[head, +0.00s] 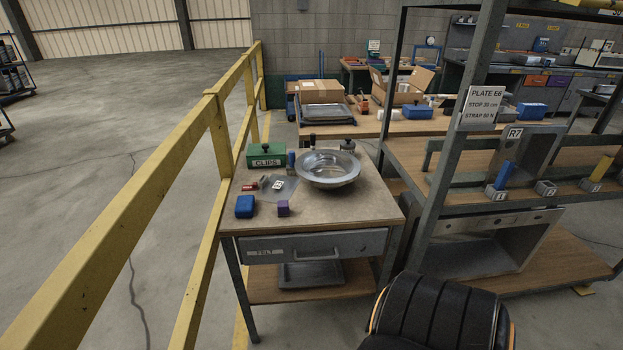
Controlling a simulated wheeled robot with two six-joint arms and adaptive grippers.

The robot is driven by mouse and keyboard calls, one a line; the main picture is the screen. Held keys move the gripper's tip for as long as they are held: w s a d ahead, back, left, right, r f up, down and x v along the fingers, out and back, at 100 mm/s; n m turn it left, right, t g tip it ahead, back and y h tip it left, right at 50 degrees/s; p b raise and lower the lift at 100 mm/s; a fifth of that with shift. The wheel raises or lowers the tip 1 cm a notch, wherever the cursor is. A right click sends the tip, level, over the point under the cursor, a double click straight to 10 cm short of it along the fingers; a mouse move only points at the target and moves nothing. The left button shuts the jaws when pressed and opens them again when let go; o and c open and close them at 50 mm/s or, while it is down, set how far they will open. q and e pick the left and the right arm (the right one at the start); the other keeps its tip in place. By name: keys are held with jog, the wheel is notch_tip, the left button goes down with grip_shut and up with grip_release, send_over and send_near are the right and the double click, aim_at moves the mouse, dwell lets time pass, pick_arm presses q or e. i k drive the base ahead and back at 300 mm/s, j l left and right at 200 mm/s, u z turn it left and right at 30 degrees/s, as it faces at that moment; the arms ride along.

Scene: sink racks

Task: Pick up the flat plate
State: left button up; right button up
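A thin grey flat plate (289,187) lies on the top of a small wooden table (330,212), left of a round metal basin (328,170). A small white tag with a dark mark (277,185) shows on or against its left part. The basin stands close to the plate's right side; I cannot tell if they touch. Another flat dark grey tray (312,274) lies on the table's lower shelf. Neither of my grippers is in view.
A green CLIPS box (265,159), blue block (245,206), purple cube (283,208) and red piece (250,187) surround the plate. A yellow railing (222,140) runs along the left. A metal rack (447,150) stands right. The tabletop's front is mostly clear.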

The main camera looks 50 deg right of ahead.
aim_at(274, 189)
jog(key=k+l+u, duration=0.15)
jog(key=l, duration=0.3)
jog(key=l+u, duration=0.1)
jog(key=l, duration=0.35)
jog(key=k+l+u, duration=0.15)
jog(key=l, duration=0.25)
jog(key=k+l+u, duration=0.1)
jog(key=l, duration=0.3)
jog(key=k+l+u, duration=0.15)
jog(key=l, duration=0.25)
jog(key=k, duration=0.1)
